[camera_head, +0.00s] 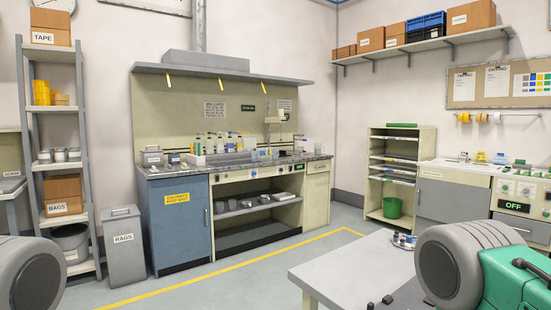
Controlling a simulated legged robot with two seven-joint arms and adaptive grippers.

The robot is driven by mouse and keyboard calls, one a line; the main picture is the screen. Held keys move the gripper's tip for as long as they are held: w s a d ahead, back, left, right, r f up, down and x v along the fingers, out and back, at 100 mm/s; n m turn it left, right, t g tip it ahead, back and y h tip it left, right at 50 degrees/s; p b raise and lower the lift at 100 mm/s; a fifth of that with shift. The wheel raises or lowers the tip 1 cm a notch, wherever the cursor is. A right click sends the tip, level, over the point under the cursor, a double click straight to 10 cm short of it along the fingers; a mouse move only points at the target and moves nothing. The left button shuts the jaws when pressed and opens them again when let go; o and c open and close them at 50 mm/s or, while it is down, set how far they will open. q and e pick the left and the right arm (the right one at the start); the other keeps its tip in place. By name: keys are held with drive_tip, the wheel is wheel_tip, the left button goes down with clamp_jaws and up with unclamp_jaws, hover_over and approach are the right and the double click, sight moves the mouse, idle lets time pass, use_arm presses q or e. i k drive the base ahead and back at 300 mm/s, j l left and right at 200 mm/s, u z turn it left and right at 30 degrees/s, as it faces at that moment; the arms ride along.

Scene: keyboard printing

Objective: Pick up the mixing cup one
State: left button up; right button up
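I cannot single out the mixing cup with certainty. Many small bottles and cups stand on the back workbench (300,160), too small to tell apart. Neither of my grippers shows in the head view.
A blue solvents cabinet (180,232) forms the workbench's left end. A grey rags bin (124,245) and a tall shelf (86,150) stand left. The grey table (335,270) and a green machine (520,285) fill the lower right. The floor (220,290) between is clear.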

sight(274, 153)
drive_tip(key=i+j+u, duration=0.45)
drive_tip(key=i, duration=0.45)
drive_tip(key=i+u, duration=0.45)
drive_tip(key=i, duration=0.45)
drive_tip(key=i+l+z, duration=0.15)
drive_tip(key=i+z, duration=0.6)
drive_tip(key=i, duration=0.2)
drive_tip(key=i+j+z, duration=0.2)
drive_tip(key=i+z, duration=0.2)
drive_tip(key=i+j+z, duration=0.35)
drive_tip(key=i, duration=0.2)
drive_tip(key=i+l+z, duration=0.2)
drive_tip(key=i+z, duration=0.2)
drive_tip(key=i, duration=0.35)
drive_tip(key=i+z, duration=0.4)
drive_tip(key=i, duration=0.3)
drive_tip(key=i+u, duration=0.45)
drive_tip(key=i+l+u, duration=0.15)
drive_tip(key=u, duration=0.25)
drive_tip(key=i+l+u, duration=0.3)
drive_tip(key=i+u, duration=0.15)
drive_tip(key=i+l+u, duration=0.25)
drive_tip(key=l+u, duration=0.15)
